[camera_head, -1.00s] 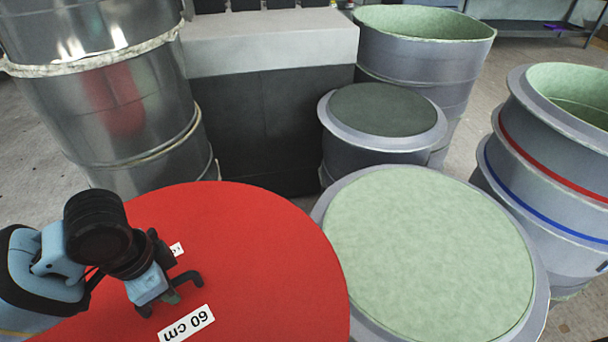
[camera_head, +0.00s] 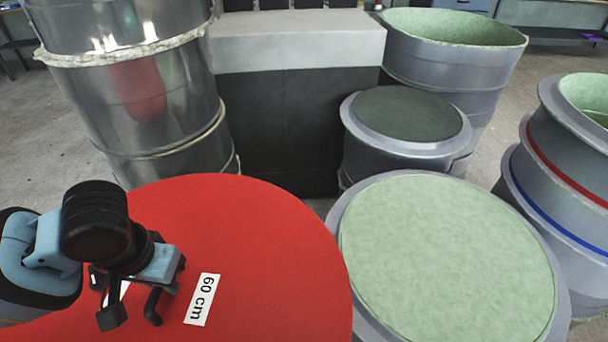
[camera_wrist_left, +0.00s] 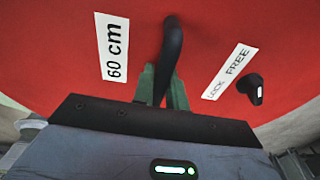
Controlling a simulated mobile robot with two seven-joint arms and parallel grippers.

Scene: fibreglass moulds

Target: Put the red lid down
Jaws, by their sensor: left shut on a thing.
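The red lid (camera_head: 255,235) is a large round disc at the lower left of the head view, with a white "60 cm" label (camera_head: 202,299) on it. My left gripper (camera_head: 165,290) is over the lid and shut on its black handle. In the left wrist view the green fingers of my left gripper (camera_wrist_left: 163,88) close around the black handle (camera_wrist_left: 172,45). The red lid (camera_wrist_left: 60,55) fills most of that view, with a "LOCK FREE" label (camera_wrist_left: 230,72) and a small black knob (camera_wrist_left: 250,88). What lies under the lid is hidden. My right gripper is not in view.
A grey mould with a pale green top (camera_head: 450,260) stands right beside the lid. Behind it are a smaller dark-topped mould (camera_head: 405,115) and an open green-lined drum (camera_head: 450,70). A striped drum (camera_head: 560,170) stands right, a shiny metal cylinder (camera_head: 140,100) left.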

